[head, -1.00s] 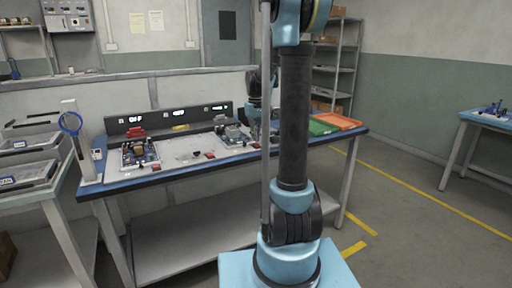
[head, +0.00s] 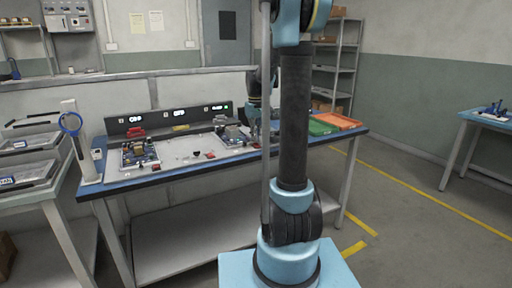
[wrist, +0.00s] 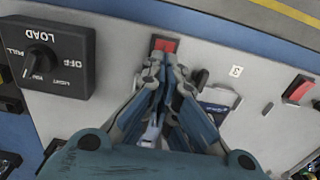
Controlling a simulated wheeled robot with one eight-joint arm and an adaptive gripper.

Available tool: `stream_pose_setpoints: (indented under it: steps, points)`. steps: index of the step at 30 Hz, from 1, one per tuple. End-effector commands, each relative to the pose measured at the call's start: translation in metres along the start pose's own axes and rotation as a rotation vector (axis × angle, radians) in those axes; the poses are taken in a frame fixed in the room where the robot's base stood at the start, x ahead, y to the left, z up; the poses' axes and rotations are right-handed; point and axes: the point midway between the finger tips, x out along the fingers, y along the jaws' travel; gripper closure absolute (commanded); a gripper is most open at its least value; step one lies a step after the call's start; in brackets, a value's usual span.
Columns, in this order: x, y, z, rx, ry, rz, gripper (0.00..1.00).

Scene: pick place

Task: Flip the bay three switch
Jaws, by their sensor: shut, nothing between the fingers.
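A red switch (wrist: 164,44) sits on the pale bench panel in the wrist view, just beyond my fingertips. My gripper (wrist: 167,62) is shut and empty, its tips close to the switch's near edge; I cannot tell whether they touch it. A small "3" label (wrist: 236,71) lies to the right of the fingers. A second red switch (wrist: 299,89) is farther right. In the head view, my gripper (head: 255,132) is low over the right part of the bench (head: 172,172), where its fingertips are too small to make out.
A black LOAD knob box (wrist: 47,55) stands left of my fingers in the wrist view. The display panel (head: 170,119) runs along the back of the bench. Green (head: 320,127) and orange (head: 339,120) trays lie at the right end. A hoop stand (head: 70,123) is at the left.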

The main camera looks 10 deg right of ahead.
Motion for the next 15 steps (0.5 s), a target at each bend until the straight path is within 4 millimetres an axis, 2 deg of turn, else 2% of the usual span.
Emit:
stream_pose_setpoints:
  steps: [15]
  points:
    - [0.0038, 0.0, 0.0, 0.0, 0.0, 0.0, 1.0]
